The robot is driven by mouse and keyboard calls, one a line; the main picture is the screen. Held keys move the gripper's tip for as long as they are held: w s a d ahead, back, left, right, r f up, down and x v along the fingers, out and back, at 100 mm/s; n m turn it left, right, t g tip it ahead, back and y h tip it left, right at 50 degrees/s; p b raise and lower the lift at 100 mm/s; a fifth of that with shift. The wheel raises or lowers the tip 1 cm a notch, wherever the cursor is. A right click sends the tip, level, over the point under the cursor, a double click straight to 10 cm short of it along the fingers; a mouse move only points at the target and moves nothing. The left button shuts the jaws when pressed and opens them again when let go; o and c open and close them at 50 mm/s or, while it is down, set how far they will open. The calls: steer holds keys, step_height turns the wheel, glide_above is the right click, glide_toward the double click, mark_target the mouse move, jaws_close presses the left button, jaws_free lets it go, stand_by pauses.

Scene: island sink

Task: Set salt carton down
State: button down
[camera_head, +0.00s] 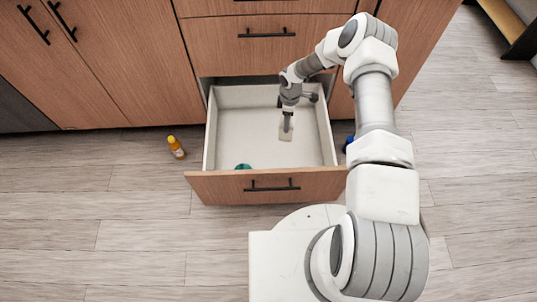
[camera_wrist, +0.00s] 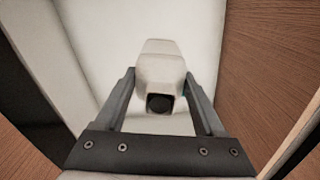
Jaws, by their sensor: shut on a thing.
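The salt carton (camera_head: 286,134) is a small whitish block at the end of my arm, inside the open drawer (camera_head: 328,140). My gripper (camera_head: 287,122) is shut on it and points down into the drawer. In the wrist view the pale carton (camera_wrist: 160,72) sits between the two dark fingers of my gripper (camera_wrist: 160,85), with a dark round spot on its near end. The drawer's white floor lies behind it. I cannot tell whether the carton touches that floor.
A small green item (camera_head: 243,167) lies in the drawer near its front panel, partly hidden. An orange bottle (camera_head: 176,147) lies on the floor left of the drawer. A blue item (camera_head: 349,142) shows to the right, partly hidden by my arm. The drawer's left side is clear.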

steer(key=f+b, duration=0.1)
steer(key=f, duration=0.1)
steer(key=w+d+f+n+b, duration=0.1)
steer(key=f, duration=0.1)
steer(key=w+f+n, duration=0.1)
steer(key=f, duration=0.1)
steer(key=shift+w+d+f+b, duration=0.25)
steer(key=shift+b, duration=0.15)
steer(key=shift+s+f, duration=0.15)
steer(key=shift+f, duration=0.1)
steer(key=s+a+f+b, duration=0.3)
steer(key=s+a+f, duration=0.3)
steer(key=s+f, duration=0.3)
steer(key=shift+s+a+f+b, duration=0.2)
steer(key=shift+f+b, duration=0.2)
steer(key=shift+f, duration=0.4)
jaws_free()
steer(key=shift+f, duration=0.15)
